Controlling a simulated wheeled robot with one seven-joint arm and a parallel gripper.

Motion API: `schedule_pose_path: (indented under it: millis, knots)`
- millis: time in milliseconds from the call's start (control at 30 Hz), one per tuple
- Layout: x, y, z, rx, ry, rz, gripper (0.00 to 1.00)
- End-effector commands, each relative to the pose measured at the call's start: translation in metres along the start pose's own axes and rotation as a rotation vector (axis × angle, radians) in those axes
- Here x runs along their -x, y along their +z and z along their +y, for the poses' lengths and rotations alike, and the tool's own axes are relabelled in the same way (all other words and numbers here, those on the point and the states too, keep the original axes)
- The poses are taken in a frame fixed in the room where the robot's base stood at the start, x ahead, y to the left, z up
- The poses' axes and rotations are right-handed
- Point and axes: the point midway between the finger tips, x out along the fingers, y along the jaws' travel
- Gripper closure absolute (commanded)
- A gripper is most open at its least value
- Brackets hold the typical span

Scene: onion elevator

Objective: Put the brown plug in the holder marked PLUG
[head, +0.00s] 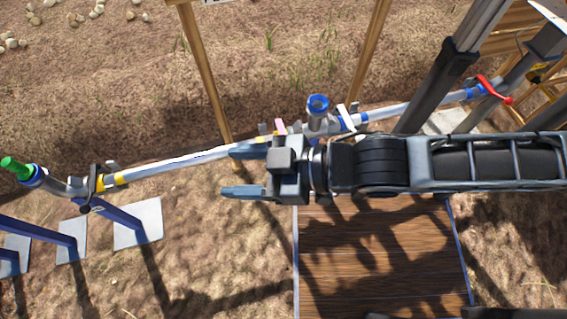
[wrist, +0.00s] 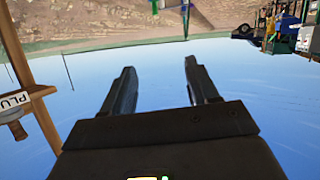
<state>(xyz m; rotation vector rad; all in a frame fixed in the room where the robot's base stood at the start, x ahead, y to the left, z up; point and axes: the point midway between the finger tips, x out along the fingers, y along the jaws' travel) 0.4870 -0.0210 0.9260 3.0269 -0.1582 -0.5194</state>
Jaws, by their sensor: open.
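My gripper (head: 230,171) is open and empty in the head view, pointing left beside a pale pipe. Its two fingers also show apart in the wrist view (wrist: 158,68), with nothing between them. A white sign (wrist: 13,102) at the left edge of the wrist view reads "PLU", its end cut off. It is on a wooden frame (wrist: 40,92). A small brown piece (wrist: 17,130) shows by the sign; I cannot tell whether it is the plug or part of the holder. No brown plug is clear in the head view.
The pale pipe (head: 190,159) runs across the head view, with a blue-rimmed upright opening (head: 318,104), a green-capped left end (head: 15,168) and a red lever (head: 495,90). Wooden posts (head: 205,75) stand beyond it. A plank platform (head: 375,260) lies below my arm. Bare soil shows at the upper left.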

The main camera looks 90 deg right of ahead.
Motion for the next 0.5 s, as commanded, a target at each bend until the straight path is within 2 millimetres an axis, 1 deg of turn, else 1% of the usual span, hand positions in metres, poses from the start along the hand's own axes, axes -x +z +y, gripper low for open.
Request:
schedule_pose_path:
  millis: [33,100,200,333,500]
  knots:
    - [0.020,-0.001,-0.006,-0.008,-0.038,0.005,0.41]
    - [0.041,-0.006,-0.011,-0.023,-0.071,0.024,0.41]
    - [0.062,-0.015,-0.013,-0.037,-0.098,0.048,0.41]
    - [0.075,-0.021,-0.012,-0.050,-0.110,0.065,0.41]
    - [0.079,-0.023,-0.012,-0.052,-0.111,0.070,0.41]
